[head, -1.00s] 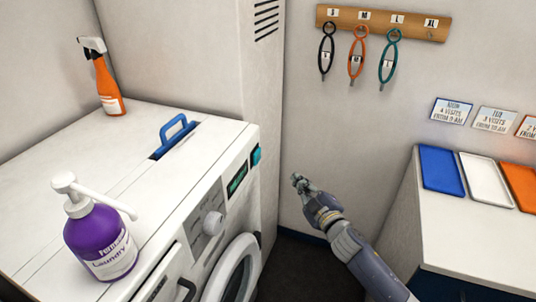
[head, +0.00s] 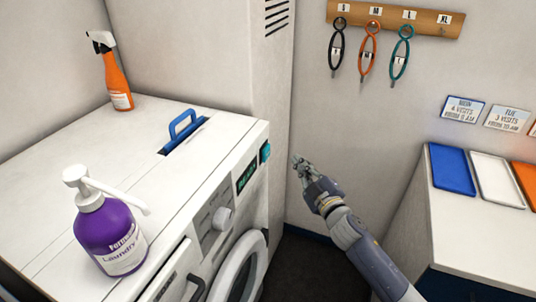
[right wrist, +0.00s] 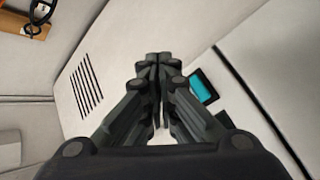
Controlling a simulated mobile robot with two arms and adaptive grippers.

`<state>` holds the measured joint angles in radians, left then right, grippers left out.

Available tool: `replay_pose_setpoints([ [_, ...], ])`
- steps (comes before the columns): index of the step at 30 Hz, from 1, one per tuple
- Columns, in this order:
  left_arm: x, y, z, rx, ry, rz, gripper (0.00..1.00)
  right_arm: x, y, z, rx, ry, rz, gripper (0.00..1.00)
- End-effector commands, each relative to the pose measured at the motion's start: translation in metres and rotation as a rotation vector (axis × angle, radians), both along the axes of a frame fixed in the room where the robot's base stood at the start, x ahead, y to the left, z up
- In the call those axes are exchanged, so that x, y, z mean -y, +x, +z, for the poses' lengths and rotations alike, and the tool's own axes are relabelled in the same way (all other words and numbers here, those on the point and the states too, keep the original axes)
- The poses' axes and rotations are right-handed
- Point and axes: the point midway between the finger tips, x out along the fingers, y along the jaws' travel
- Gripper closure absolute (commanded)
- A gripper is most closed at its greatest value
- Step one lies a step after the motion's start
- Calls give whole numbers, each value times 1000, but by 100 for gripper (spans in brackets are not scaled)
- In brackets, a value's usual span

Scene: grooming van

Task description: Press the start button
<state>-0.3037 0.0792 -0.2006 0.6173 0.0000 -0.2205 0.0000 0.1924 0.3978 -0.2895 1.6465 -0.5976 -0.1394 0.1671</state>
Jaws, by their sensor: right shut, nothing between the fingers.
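The washing machine (head: 198,236) stands at the left with its front facing right. A teal button (head: 265,151) sits at the far end of its front panel, beside a dark display with green characters (head: 246,174). The button also shows in the right wrist view (right wrist: 203,87), just right of the fingers. My right gripper (head: 297,161) is shut and empty, a little to the right of the button and apart from it. Its closed fingertips (right wrist: 158,60) show in the right wrist view. My left gripper is in neither view.
A purple laundry bottle (head: 108,237), an orange spray bottle (head: 116,80) and a blue handle (head: 183,126) are on the machine's top. A vented wall panel (head: 262,80) rises behind it. A counter with trays (head: 452,170) stands right. Loops hang from a wooden rack (head: 396,18).

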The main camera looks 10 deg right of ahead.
Motion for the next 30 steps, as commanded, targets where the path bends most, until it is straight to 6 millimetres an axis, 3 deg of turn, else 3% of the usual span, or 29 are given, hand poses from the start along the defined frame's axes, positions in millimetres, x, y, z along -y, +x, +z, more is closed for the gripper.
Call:
replay_pose_setpoints([
  [6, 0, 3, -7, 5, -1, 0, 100, -27, 18, 0, 1, 1, 2, 100],
  [12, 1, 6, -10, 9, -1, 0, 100, -42, 29, -1, 0, 1, -1, 100],
  [30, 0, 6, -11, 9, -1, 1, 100, -48, 32, 0, 0, 0, 0, 100],
])
